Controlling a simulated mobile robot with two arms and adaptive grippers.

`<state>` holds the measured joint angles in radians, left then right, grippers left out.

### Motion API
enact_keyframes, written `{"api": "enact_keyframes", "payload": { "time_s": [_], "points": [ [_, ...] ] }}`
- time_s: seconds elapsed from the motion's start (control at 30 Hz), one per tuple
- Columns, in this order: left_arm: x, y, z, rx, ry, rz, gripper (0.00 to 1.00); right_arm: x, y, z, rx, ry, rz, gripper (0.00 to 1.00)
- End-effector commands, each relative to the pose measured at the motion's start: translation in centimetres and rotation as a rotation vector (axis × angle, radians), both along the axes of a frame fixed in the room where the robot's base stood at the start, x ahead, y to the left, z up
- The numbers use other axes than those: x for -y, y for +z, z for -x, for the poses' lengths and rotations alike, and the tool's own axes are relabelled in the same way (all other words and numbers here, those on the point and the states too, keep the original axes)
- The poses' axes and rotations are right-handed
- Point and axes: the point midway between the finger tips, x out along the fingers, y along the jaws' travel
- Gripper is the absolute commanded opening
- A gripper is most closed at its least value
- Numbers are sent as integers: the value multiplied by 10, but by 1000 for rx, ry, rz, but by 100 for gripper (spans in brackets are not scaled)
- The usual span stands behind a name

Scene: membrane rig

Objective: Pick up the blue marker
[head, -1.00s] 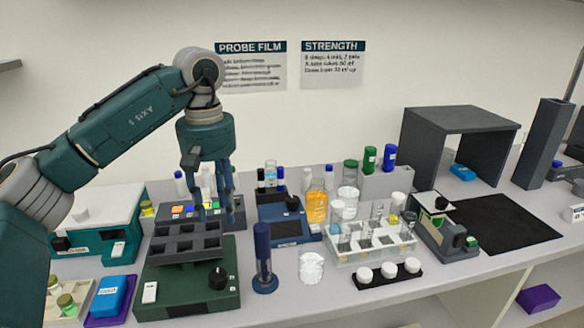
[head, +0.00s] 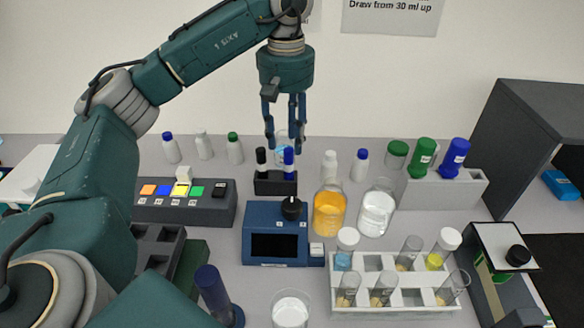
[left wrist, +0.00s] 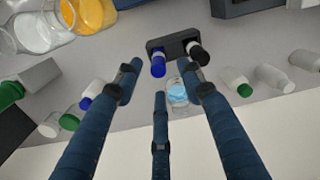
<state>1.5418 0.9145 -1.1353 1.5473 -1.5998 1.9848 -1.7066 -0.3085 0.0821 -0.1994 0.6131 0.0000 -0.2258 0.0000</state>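The blue marker (head: 288,161) stands upright in a small dark holder (head: 275,186), to the right of a black marker (head: 261,159). My left gripper (head: 285,140) points down above the blue marker, its fingers spread and empty. In the left wrist view, the blue marker (left wrist: 158,66) and black marker (left wrist: 198,53) stand beyond the fingertips, with no finger visibly closed on either. My right gripper is out of view.
A beaker of light-blue liquid (left wrist: 177,92) stands close behind the holder. A blue device (head: 275,246) is in front of it. Capped bottles (head: 203,145) stand to the left; an orange-liquid bottle (head: 328,213) stands to the right.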

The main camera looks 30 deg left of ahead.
Motion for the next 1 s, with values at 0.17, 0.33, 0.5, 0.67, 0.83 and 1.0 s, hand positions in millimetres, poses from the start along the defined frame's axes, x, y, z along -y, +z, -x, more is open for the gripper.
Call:
{"api": "enact_keyframes", "payload": {
  "time_s": [0.17,0.33,0.5,0.67,0.83,1.0],
  "points": [
    [0,-14,0,1,-1,0,39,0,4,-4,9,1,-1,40],
    [0,-32,1,-2,0,-1,39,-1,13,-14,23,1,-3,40],
    [2,-58,0,-1,0,1,39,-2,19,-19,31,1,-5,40],
    [2,-67,-1,2,0,1,39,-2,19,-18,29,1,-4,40],
    [2,-67,-1,2,0,1,39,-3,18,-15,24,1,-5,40],
    [2,-67,-1,2,0,1,5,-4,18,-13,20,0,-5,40]
  ]
}}
